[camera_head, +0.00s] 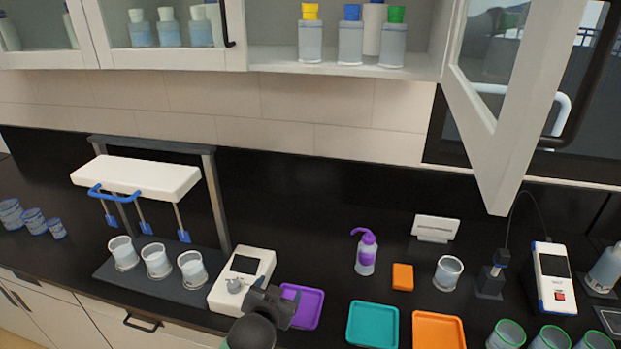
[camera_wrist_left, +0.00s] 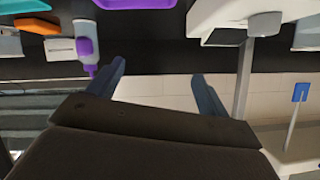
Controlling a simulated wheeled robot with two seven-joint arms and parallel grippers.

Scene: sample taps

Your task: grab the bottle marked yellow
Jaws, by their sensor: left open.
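The bottle with the yellow cap (camera_head: 311,40) stands upright on the open shelf of the upper cabinet, left of a blue-capped bottle (camera_head: 350,42) and a green-capped bottle (camera_head: 392,45). My left gripper (camera_head: 272,300) is low over the front of the counter, near the white device and the purple tray, far below the shelf. In the left wrist view its two fingers (camera_wrist_left: 160,88) are apart with nothing between them. The yellow-capped bottle does not show there. My right gripper is not in view.
The open cabinet door (camera_head: 505,110) juts out right of the shelf. A closed glass door (camera_head: 165,30) is on its left. Below stand a stirrer frame (camera_head: 135,177), a white device (camera_head: 243,275), a purple-topped wash bottle (camera_head: 366,255), and purple (camera_head: 303,306), teal (camera_head: 373,324) and orange (camera_head: 438,331) trays.

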